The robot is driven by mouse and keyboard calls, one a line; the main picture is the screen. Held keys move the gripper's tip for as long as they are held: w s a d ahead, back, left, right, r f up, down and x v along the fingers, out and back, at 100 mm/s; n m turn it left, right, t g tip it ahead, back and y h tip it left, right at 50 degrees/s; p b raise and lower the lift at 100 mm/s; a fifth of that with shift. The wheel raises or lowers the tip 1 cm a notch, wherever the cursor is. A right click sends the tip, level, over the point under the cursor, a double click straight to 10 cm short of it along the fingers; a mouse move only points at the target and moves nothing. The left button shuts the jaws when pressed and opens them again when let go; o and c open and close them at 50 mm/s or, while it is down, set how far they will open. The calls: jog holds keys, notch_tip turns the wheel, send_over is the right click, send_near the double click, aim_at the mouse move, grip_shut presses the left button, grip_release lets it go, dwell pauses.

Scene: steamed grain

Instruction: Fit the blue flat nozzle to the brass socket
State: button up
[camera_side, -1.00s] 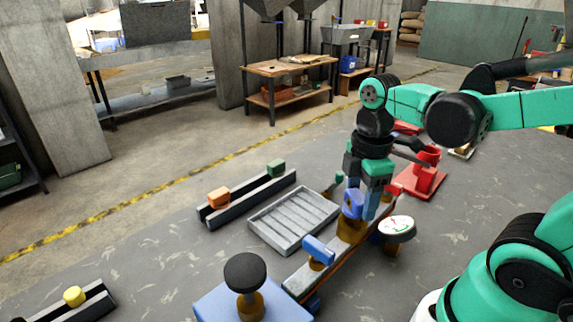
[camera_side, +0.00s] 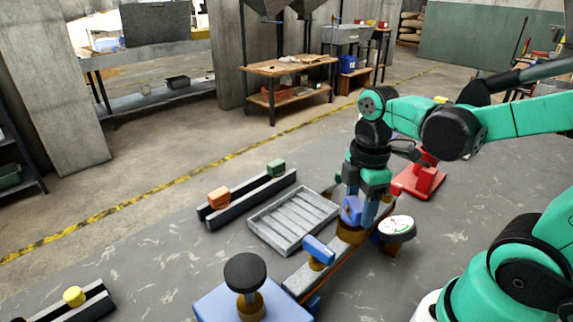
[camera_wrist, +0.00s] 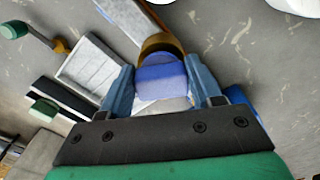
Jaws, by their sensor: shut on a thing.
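The blue flat nozzle (camera_side: 351,211) is held between the blue-grey fingers of my gripper (camera_side: 368,213), which is shut on it. In the wrist view the nozzle (camera_wrist: 162,78) sits between both fingertips (camera_wrist: 160,90). The brass socket (camera_side: 350,236) is directly below the nozzle, on the long bench rail (camera_side: 302,283). In the wrist view the brass socket (camera_wrist: 160,42) shows just past the nozzle's far edge. The nozzle's lower end is at the socket's top; I cannot tell whether it is inside.
A blue-handled valve (camera_side: 318,250) stands nearer on the rail. A white-faced gauge (camera_side: 396,228) is close on the right. A grey ribbed tray (camera_side: 259,232) lies left, beside a rack (camera_side: 250,198) with orange and green pieces. A red stand (camera_side: 420,182) is behind.

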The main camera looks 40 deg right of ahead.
aim_at(361, 203)
jog(key=shift+f, duration=0.25)
dwell(0.3)
jog(key=o, duration=1.4)
jog(key=shift+c, duration=0.2)
jog(key=shift+r, duration=2.85)
